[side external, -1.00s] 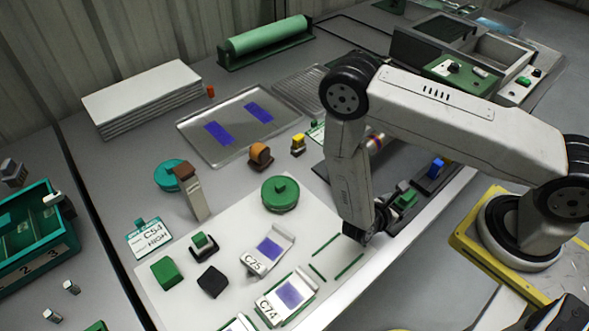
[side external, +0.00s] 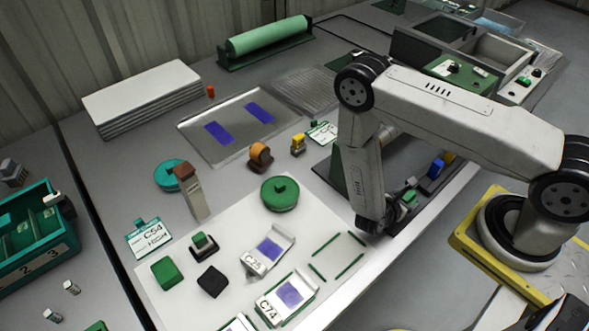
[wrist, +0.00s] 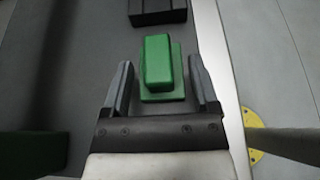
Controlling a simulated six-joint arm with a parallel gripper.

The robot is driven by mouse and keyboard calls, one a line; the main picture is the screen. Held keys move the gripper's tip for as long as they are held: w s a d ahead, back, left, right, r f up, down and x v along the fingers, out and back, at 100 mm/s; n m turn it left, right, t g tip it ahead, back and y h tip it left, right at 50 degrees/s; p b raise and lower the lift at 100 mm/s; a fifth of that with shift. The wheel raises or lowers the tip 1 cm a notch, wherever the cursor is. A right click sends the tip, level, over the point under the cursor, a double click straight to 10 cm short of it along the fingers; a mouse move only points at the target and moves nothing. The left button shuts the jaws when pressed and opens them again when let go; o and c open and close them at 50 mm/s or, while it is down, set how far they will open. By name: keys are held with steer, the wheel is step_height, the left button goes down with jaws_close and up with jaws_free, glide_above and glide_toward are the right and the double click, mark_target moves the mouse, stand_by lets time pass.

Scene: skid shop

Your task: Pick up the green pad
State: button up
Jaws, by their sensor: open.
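A green pad (wrist: 157,62) with a raised block on a flat base lies ahead of my gripper (wrist: 160,70) in the wrist view. One open finger is on each side of it, with gaps showing; I cannot tell how far above it the fingers are. In the side view, a green piece (side external: 409,198), seemingly the same pad, sits on the dark tray just right of my wrist. My arm hides part of it and the fingers there.
A dark block (wrist: 157,10) lies beyond the pad in the wrist view. A blue piece (side external: 436,168) shares the dark tray. A white sheet (side external: 225,300) holds a green block (side external: 167,273), a dark block (side external: 212,281) and a round green piece (side external: 279,193).

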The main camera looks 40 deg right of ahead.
mark_target(405, 198)
stand_by(0.3)
steer(key=c, duration=1)
steer(key=shift+r, duration=0.15)
steer(key=shift+r, duration=4.9)
